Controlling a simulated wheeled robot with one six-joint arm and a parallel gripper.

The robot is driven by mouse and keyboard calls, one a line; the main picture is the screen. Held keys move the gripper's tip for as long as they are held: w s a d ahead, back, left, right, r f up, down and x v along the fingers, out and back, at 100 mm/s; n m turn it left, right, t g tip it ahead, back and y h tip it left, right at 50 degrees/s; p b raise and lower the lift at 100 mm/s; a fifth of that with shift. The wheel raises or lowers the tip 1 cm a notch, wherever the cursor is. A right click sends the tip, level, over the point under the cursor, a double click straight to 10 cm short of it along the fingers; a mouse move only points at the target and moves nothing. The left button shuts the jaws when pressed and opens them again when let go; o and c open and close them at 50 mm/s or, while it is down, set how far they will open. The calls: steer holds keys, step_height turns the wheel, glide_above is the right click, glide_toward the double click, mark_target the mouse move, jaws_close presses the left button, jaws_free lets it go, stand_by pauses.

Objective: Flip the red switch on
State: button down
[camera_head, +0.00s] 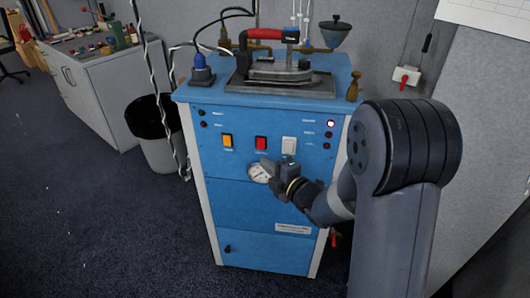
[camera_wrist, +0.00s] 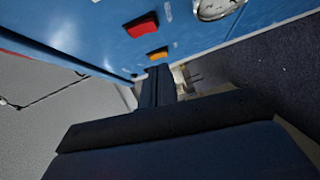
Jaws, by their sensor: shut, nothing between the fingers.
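The red switch (camera_head: 261,143) is in the middle of a row on the blue front panel, between an orange switch (camera_head: 228,141) and a white switch (camera_head: 289,145). Whether it is tipped on or off cannot be told. The wrist view shows the red switch (camera_wrist: 142,26) at the top and the orange switch (camera_wrist: 158,54) just beyond my fingertips. My gripper (camera_head: 268,168) is shut and empty, below the red switch and partly over the gauge. Its dark fingers (camera_wrist: 158,72) also show in the wrist view. Touch with the panel cannot be told.
A round gauge (camera_head: 259,173) sits below the switches. An iron with a red handle (camera_head: 264,34) rests on top of the blue cabinet (camera_head: 255,215). A lit indicator (camera_head: 331,123) is at upper right.

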mark_target(257, 148)
steer(key=w, duration=0.4)
steer(key=w+a+p, duration=0.1)
steer(key=w, duration=0.1)
steer(key=shift+f, duration=0.35)
steer(key=shift+f, duration=0.1)
steer(key=shift+w+f+b, duration=0.1)
steer(key=shift+f+b, duration=0.15)
steer(key=shift+b, duration=0.8)
steer(key=shift+r, duration=0.3)
steer(key=shift+f, duration=0.1)
